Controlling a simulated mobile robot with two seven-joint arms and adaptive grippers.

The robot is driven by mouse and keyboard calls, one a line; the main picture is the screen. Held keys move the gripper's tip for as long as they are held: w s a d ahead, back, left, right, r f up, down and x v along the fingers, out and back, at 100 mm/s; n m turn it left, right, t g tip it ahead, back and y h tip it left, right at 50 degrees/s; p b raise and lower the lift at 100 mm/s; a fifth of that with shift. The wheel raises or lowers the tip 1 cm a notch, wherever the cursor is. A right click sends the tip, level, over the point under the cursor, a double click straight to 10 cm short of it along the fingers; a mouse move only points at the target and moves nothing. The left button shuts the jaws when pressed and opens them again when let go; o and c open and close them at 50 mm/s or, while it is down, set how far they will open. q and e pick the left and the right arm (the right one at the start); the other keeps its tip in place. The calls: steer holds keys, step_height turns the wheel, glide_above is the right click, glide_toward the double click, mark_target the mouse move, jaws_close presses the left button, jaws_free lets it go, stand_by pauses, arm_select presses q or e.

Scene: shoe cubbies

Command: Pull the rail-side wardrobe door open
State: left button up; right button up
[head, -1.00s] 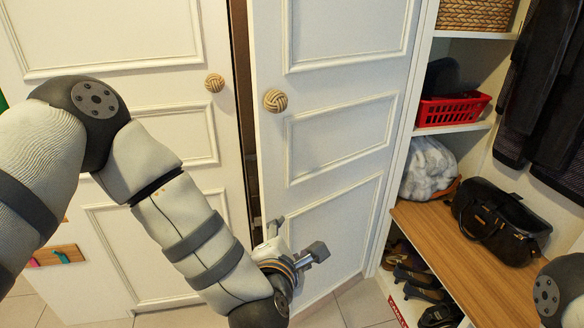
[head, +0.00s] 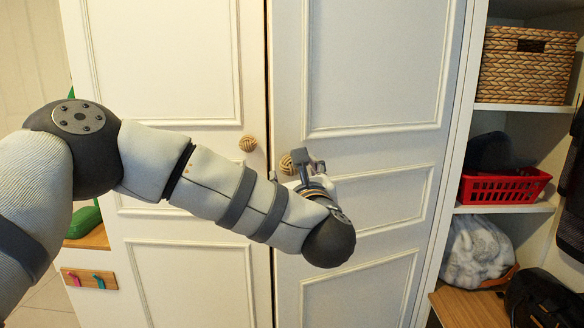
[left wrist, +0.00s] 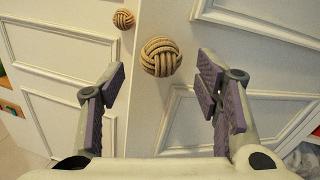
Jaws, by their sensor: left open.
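The wardrobe has two white panelled doors. The right door (head: 375,150), on the hanging-clothes side, has a round woven-rope knob (head: 289,164) near its left edge. The left door (head: 160,90) has a matching knob (head: 248,143). My left gripper (head: 307,163) is at the right door's knob and partly covers it. In the left wrist view, the open fingers (left wrist: 161,78) stand either side of the right door's knob (left wrist: 161,56), with space between them and it. A narrow dark gap (head: 269,80) shows between the doors. My right gripper is out of view.
Open shelves right of the wardrobe hold a wicker basket (head: 527,66), a red plastic basket (head: 503,187) and a plastic-wrapped bundle (head: 478,250). A wooden bench (head: 462,306) with a black bag (head: 545,300) is at lower right. Small hooks (head: 90,279) are at lower left.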

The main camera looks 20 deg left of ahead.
mark_target(292, 168)
arm_select(q)
steer(key=x, duration=0.5)
steer(key=shift+d, duration=0.1)
steer(key=shift+c, duration=0.6)
